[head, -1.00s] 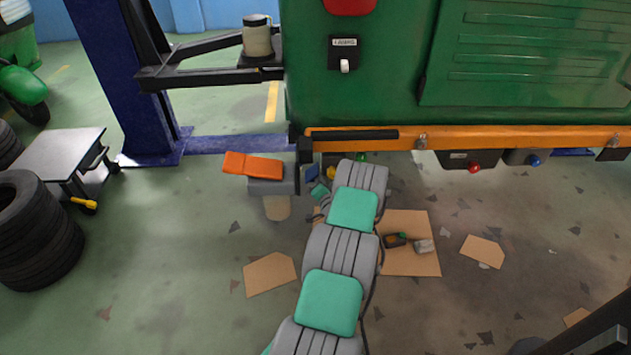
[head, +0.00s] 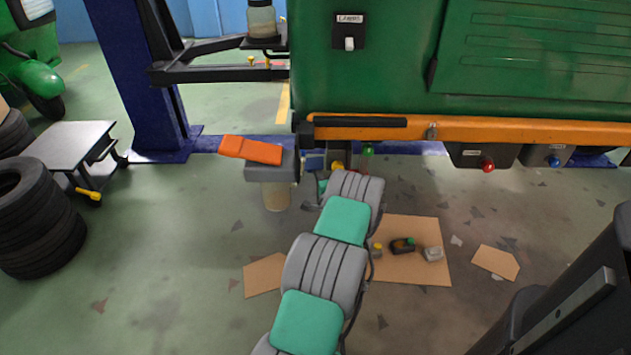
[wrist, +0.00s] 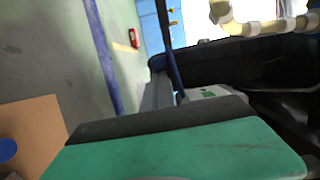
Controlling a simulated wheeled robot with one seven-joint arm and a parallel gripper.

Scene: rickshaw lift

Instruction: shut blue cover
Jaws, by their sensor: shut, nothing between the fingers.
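A small blue panel (head: 314,161) shows in the head view under the green vehicle's orange sill, beside a grey box with an orange flap; it may be the blue cover, and whether it is open is unclear. A blue knob (head: 554,162) sits on a dark box farther right. My arm reaches toward the sill, and its end is mostly hidden behind its own links, close to the blue panel. In the wrist view a teal block with a black edge, seemingly part of my gripper (wrist: 170,135), fills the bottom. It is shut and empty; its fingertips are not clearly visible.
The orange flap (head: 250,150) sticks out left of my arm. The orange sill (head: 480,131) and a red knob (head: 487,166) are to the right. A blue lift post (head: 145,80), cart (head: 65,145) and tyres (head: 38,220) stand left. Cardboard (head: 410,265) lies on the floor.

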